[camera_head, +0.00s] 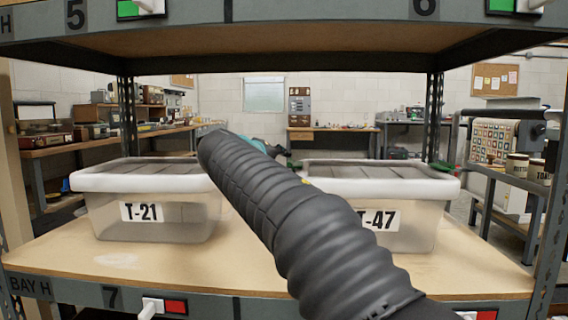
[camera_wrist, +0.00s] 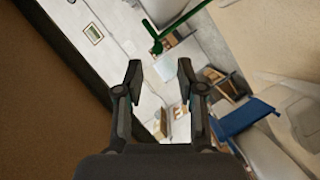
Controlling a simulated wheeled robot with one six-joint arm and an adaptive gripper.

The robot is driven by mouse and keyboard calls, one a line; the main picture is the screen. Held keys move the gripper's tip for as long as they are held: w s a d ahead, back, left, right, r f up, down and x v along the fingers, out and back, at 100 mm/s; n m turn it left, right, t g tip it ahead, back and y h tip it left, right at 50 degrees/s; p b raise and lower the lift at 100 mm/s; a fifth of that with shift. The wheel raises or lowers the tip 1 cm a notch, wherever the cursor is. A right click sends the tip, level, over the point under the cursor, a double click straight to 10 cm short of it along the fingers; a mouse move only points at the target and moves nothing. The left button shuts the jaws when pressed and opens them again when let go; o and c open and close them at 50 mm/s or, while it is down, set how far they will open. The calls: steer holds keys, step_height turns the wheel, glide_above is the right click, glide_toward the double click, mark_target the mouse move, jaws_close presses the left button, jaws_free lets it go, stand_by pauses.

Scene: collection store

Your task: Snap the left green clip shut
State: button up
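I cannot make out a green clip for certain in either view. Two lidded clear bins stand on the shelf in the head view: the left bin (camera_head: 180,215), labelled T-21, and the right bin (camera_head: 415,225), labelled T-47. My arm crosses in front and hides the gap between them, the right end of the left bin and the left end of the right bin. My gripper (camera_wrist: 160,72) is open in the wrist view, with nothing between its fingers. A thin bent green thing (camera_wrist: 157,46) shows beyond the fingertips; I cannot tell what it is.
The upper shelf (camera_head: 330,62) hangs above the bins, and posts (camera_head: 128,115) stand behind. Bare board (camera_head: 120,262) lies in front of the bins. In the wrist view, a brown surface (camera_wrist: 40,110) fills the left side and a blue thing (camera_wrist: 240,118) lies right.

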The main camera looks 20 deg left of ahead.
steer(key=v, duration=0.7)
steer(key=shift+s, duration=0.1)
steer(key=shift+f, duration=0.1)
